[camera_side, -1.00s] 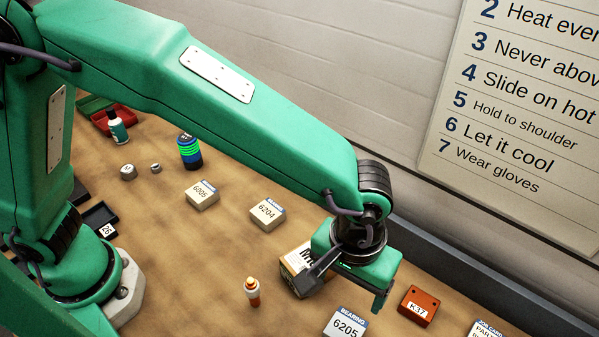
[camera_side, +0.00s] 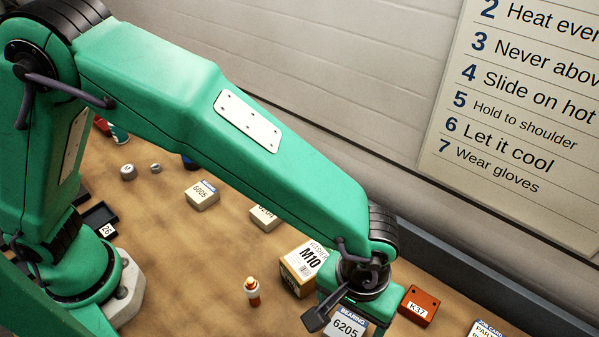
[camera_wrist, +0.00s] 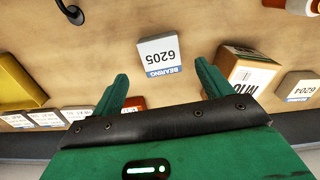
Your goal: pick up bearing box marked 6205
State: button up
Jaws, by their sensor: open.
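The bearing box marked 6205 (camera_side: 346,325) is a small light box with a blue-edged label. It lies on the bench at the bottom of the side view, partly hidden by my gripper. In the wrist view the box (camera_wrist: 159,54) shows upside down, beyond the fingertips and roughly in line with the gap between them. My gripper (camera_wrist: 163,82) is open and empty, its two green fingers apart. In the side view my gripper (camera_side: 345,318) hangs over or just beside the box; I cannot tell its exact height.
An M10 washer box (camera_side: 306,265) stands close beside the 6205 box. A red K37 block (camera_side: 419,306) is to the right. Boxes marked 6204 (camera_side: 264,217) and 6005 (camera_side: 202,195) lie farther left. A small orange-capped bottle (camera_side: 252,291) stands nearby.

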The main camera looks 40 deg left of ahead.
aim_at(346, 327)
jog(key=shift+f, duration=2.55)
jog(key=c, duration=1.1)
jog(key=shift+r, duration=0.1)
jog(key=shift+r, duration=4.95)
